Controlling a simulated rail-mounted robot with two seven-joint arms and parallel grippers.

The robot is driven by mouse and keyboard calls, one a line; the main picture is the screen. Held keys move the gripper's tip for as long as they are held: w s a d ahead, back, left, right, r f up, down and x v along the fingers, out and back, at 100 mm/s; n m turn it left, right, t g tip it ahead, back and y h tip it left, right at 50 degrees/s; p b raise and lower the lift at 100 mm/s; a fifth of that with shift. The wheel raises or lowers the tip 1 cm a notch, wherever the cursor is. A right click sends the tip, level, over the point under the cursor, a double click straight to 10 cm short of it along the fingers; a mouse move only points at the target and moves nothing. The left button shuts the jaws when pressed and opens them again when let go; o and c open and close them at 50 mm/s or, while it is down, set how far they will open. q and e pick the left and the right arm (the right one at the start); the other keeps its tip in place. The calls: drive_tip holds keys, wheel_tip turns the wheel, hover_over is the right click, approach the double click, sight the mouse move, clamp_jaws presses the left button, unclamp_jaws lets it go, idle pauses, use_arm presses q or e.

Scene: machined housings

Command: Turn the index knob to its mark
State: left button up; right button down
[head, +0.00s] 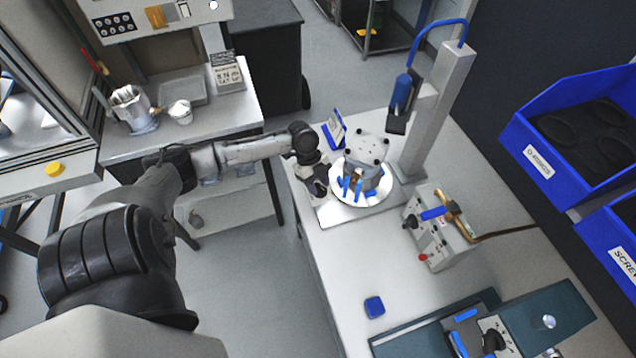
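A round pale plate (378,194) with several blue upright parts sits on the bench and carries a metal housing (368,151) with dark round spots on top. My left arm reaches in from the left, and its dark gripper (319,182) is at the left edge of this plate. The fingertips are small and dark here, so I cannot tell whether they are open or touch anything. I cannot pick out the index knob or its mark for certain; a dark knob-like part (493,341) shows on the teal unit at lower right. My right gripper is not in view.
A grey post (437,110) with a blue hose stands behind the plate. A control box (440,228) with a blue handle is to its right. A small blue block (374,307) lies on the bench (340,262). Blue bins (575,130) are at far right.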

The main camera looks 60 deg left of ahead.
use_arm(q)
drive_tip(key=shift+c, duration=0.3)
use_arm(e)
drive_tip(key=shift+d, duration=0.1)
use_arm(q)
clamp_jaws()
